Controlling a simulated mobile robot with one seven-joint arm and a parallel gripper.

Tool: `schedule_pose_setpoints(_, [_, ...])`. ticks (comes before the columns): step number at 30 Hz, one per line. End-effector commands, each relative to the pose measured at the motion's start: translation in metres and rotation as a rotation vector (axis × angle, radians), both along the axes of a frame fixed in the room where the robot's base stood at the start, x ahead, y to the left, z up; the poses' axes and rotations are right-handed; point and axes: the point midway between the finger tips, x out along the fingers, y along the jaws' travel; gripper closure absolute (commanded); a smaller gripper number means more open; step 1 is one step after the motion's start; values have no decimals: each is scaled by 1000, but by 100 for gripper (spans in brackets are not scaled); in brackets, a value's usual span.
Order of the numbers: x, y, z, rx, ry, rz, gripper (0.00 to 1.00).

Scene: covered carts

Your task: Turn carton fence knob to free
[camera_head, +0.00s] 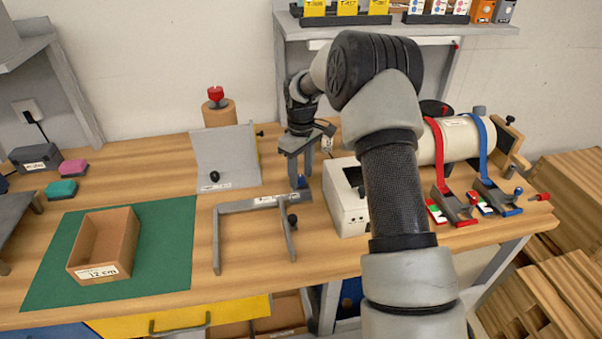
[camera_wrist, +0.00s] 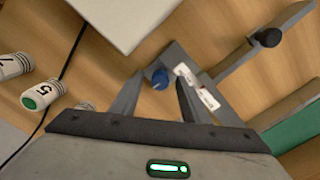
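The carton fence (camera_head: 234,207) is a grey U-shaped frame with a white label, lying on the wooden table right of the green mat. A black knob (camera_head: 293,219) sits on its right leg. In the wrist view the fence (camera_wrist: 233,66) and its black knob (camera_wrist: 267,37) show at upper right. My gripper (camera_head: 299,178) points down behind the fence's right corner, clear of the black knob. Its fingers (camera_wrist: 160,88) are apart. A small blue knob-like piece (camera_wrist: 160,79) shows between the fingertips; I cannot tell what it is fixed to or whether they touch it.
An open carton (camera_head: 102,246) marked 12 cm stands on the green mat (camera_head: 165,255). A grey angled plate (camera_head: 226,158) stands behind the fence. A white box (camera_head: 343,197) is close right of my gripper. Red and blue clamps stand farther right.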

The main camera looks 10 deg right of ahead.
Motion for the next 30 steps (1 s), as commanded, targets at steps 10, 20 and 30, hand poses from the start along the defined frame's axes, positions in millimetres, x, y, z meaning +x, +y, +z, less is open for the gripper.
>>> schedule_pose_setpoints(10, [0, 0, 22, 0, -3, 0, 59])
schedule_pose_setpoints(20, [1, 0, 102, -1, -4, 0, 59])
schedule_pose_setpoints(30, [0, 0, 164, -1, -1, 0, 59])
